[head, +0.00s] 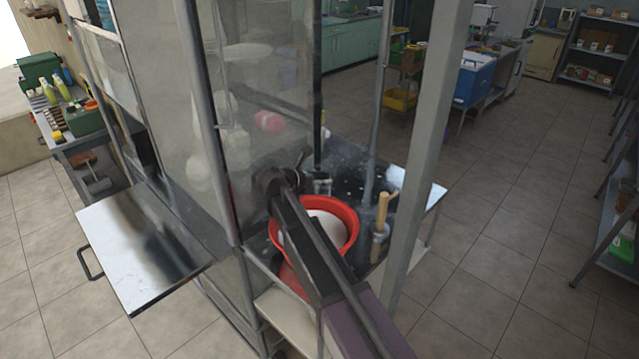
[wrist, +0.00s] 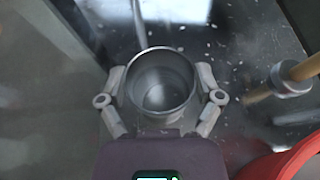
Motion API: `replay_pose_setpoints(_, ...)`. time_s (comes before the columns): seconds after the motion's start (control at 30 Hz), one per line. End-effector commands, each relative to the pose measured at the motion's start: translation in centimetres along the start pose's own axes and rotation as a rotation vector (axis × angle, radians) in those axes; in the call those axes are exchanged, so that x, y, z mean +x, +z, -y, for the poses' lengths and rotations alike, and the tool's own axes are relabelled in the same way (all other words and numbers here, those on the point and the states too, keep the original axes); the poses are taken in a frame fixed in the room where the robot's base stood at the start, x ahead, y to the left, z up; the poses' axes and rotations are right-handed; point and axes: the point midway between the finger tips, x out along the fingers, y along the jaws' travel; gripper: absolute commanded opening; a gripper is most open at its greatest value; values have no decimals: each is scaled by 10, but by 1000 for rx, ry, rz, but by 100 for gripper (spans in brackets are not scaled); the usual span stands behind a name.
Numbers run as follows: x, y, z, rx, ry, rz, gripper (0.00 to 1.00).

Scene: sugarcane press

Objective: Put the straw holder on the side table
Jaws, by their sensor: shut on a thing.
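A plain round metal cup, apparently the straw holder (wrist: 162,82), sits between the two fingers of my gripper (wrist: 161,99) in the wrist view. The fingers are shut on its sides; its mouth faces the camera and it looks empty. In the head view the cup (head: 322,187) shows small, just right of my dark wrist joint, over the speckled steel worktop (head: 428,197). I cannot tell whether it touches that top. My fingers are not clear in the head view. I cannot tell which surface is the side table.
A red bowl (head: 345,212) is close in front, partly behind my arm. A wooden-handled tool stands in a metal pot (head: 379,243) to its right. Glass panels and metal posts (head: 429,120) stand close around. A steel shelf (head: 140,245) sticks out at left.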

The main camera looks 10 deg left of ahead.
Motion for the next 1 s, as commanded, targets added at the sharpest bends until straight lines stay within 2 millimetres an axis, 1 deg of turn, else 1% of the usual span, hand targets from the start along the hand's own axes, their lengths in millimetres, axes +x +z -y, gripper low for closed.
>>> replay_pose_setpoints(0.37, 1, -1, 0, 0, 0, 1, 23)
replay_pose_setpoints(0.53, 3, -5, 0, 0, 0, 1, 23)
replay_pose_setpoints(0.57, 2, -4, 0, 0, -1, 0, 93)
replay_pose_setpoints(0.6, 2, -4, 0, 0, -1, 0, 100)
replay_pose_setpoints(1.0, 2, -4, 0, 0, -1, 0, 100)
